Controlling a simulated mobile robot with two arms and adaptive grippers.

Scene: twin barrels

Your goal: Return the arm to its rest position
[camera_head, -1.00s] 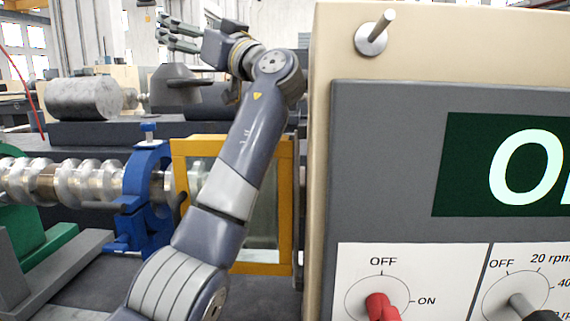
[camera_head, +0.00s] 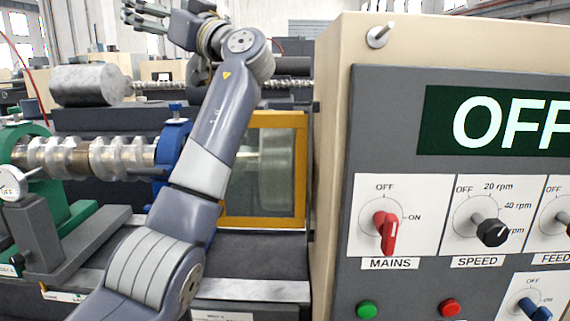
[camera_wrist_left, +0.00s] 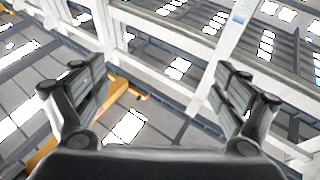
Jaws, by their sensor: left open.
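My left arm rises from the bottom of the head view, with its left gripper (camera_head: 140,15) at the top left, in front of the machinery. In the left wrist view the left gripper (camera_wrist_left: 160,100) has its two fingers spread wide apart with nothing between them. Beyond the fingers that view shows a roof or ceiling structure with beams and bright panes. My right gripper is not seen.
A control panel (camera_head: 400,80) reading OFF fills the right, with a red mains knob (camera_head: 387,228) and black speed knob (camera_head: 488,230). A metal shaft (camera_head: 90,158), a blue clamp (camera_head: 172,145) and a yellow-framed window (camera_head: 290,170) lie behind my arm.

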